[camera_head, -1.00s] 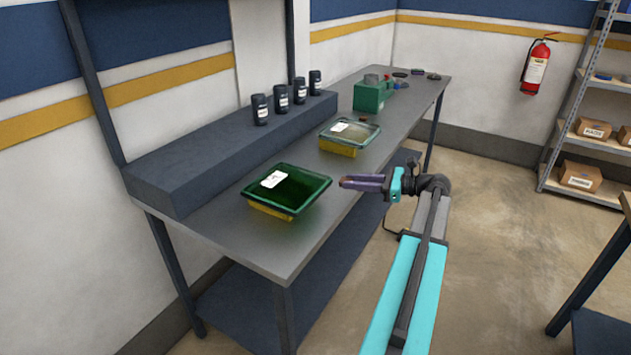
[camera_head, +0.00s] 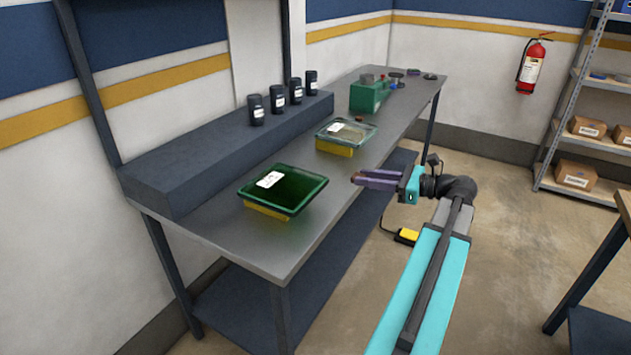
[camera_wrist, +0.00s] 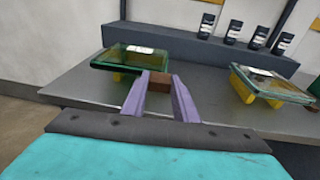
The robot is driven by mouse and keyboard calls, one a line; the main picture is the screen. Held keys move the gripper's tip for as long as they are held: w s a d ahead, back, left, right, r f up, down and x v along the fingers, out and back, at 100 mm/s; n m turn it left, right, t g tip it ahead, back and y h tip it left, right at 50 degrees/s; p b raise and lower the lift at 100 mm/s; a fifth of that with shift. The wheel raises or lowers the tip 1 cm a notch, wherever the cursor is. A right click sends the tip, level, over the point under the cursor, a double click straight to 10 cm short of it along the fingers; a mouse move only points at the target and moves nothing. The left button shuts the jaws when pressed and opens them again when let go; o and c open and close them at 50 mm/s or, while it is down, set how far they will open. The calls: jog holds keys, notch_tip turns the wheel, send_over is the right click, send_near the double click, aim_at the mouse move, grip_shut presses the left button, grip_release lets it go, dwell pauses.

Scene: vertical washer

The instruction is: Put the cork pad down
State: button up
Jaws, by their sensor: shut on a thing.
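The cork pad is a small brown block held between the purple fingertips of my gripper, clearest in the wrist view (camera_wrist: 159,84). In the head view my gripper (camera_head: 358,178) is shut on it at the front edge of the grey workbench (camera_head: 310,238), to the right of the dark green-lidded container. The pad is mostly hidden by the fingers in the head view. It appears held above the bench level, but its exact height is unclear.
The green-lidded container (camera_head: 290,190) and a clear-lidded one (camera_head: 346,133), both on yellow bases, stand on the bench. Several dark jars (camera_head: 279,99) line the raised shelf. A green machine (camera_head: 369,97) is at the far end. Bare bench lies between the containers and front edge.

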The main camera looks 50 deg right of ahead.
jog(key=shift+m+h, duration=0.4)
jog(key=shift+h, duration=0.1)
jog(key=s+a+r, duration=0.2)
jog(key=s, duration=0.1)
jog(key=shift+s+a+r, duration=0.15)
jog(key=shift+s+r, duration=0.15)
jog(key=shift+w, duration=0.1)
jog(key=p, duration=0.2)
send_over(324, 182)
jog(key=shift+f, duration=0.75)
jog(key=shift+f+p, duration=0.45)
jog(key=shift+f, duration=1.3)
jog(key=shift+f, duration=0.15)
jog(key=o, duration=1)
